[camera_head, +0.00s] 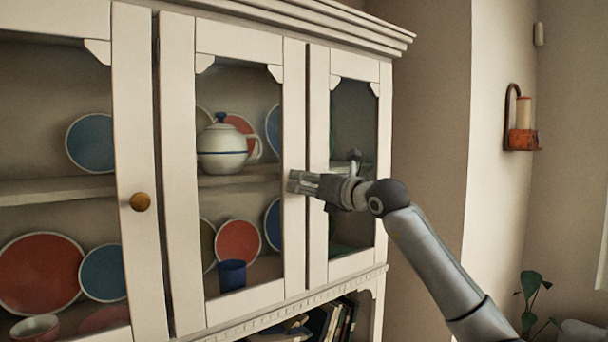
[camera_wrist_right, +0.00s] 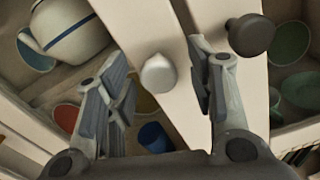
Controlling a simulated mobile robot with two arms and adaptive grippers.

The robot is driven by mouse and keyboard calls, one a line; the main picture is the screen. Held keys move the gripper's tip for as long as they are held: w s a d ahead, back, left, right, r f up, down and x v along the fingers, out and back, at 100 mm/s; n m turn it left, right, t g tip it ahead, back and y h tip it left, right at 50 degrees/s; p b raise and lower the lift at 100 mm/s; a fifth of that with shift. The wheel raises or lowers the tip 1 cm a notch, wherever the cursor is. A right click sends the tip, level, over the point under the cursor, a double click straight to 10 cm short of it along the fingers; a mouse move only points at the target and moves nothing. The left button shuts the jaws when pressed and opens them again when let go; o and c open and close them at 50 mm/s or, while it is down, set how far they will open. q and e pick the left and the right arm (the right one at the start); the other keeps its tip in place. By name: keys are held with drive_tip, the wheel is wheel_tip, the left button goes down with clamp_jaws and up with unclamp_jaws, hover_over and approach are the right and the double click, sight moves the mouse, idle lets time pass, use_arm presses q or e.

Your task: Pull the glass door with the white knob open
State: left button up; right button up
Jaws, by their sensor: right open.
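The glass door with the white knob is the middle door (camera_head: 294,120) of a cream cabinet, and it looks closed. In the wrist view its white knob (camera_wrist_right: 158,74) sits on a pale door stile, between my open fingers and apart from both. In the head view the knob is hidden by my right gripper (camera_head: 293,182), which comes from the right and reaches the middle door's right stile. The wrist view shows the right gripper (camera_wrist_right: 160,85) with its two fingers spread and nothing held. My left gripper is not in view.
A dark knob (camera_wrist_right: 250,36) on the neighbouring door is close beside my right-hand finger. The left door has an orange-brown knob (camera_head: 140,202). Behind the glass are a teapot (camera_head: 224,146), a blue cup (camera_head: 232,275) and several plates. A wall candle holder (camera_head: 522,138) hangs at right.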

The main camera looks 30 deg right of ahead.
drive_tip(key=shift+w, duration=0.55)
clamp_jaws()
